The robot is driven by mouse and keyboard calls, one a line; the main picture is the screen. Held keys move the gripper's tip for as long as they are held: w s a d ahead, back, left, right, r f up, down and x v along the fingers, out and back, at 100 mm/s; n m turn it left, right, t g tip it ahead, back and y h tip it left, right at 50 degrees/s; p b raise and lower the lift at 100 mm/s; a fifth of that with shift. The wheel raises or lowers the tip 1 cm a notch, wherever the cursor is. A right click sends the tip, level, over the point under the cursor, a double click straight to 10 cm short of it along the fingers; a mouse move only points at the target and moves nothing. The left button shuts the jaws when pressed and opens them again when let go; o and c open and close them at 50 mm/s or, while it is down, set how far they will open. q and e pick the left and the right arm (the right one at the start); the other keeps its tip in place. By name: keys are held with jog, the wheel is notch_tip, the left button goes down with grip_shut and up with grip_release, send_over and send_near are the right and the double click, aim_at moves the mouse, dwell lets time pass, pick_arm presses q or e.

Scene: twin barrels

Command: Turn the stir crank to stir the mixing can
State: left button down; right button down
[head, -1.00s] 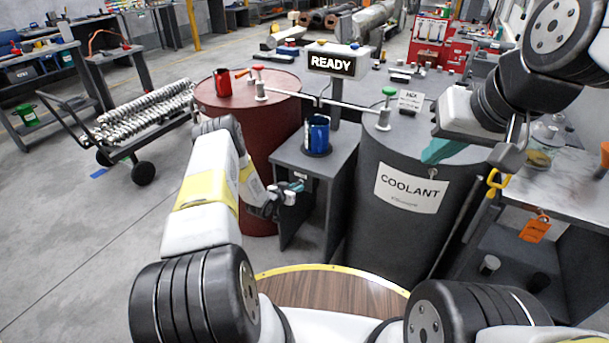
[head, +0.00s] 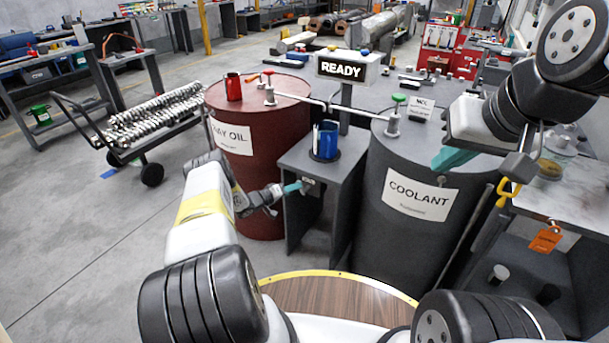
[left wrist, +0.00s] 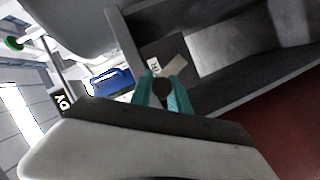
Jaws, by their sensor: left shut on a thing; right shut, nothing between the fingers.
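The blue mixing can (head: 328,141) stands on the small grey stand (head: 337,171) between the two barrels. It also shows in the left wrist view (left wrist: 110,79), at the upper left. The stir crank (head: 311,184) is on the stand's front below the can. My left gripper (head: 299,187) is at the crank. In the left wrist view a dark round crank knob (left wrist: 163,90) sits between its teal fingers, and the gripper is shut on it. Much of the crank is hidden by the fingers. My right gripper (head: 452,158) is shut and empty above the coolant barrel's right side.
A red oil barrel (head: 262,150) with a red can (head: 233,87) on top stands left of the stand. The grey coolant barrel (head: 395,245) stands right. A lit READY sign (head: 342,70) rises behind the can. A workbench (head: 570,205) is at the right.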

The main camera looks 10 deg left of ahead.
pick_arm(q)
jog(key=shift+w+a+f+n+h, duration=0.1)
jog(key=shift+a+f+n+h, duration=0.1)
jog(key=shift+a+n+h, duration=0.3)
jog(key=shift+d, duration=0.15)
jog(key=c, duration=1.3)
grip_release()
jog(key=shift+o, duration=0.2)
jog(key=v, duration=0.7)
jog(key=shift+s, duration=0.35)
jog(key=shift+r, duration=0.1)
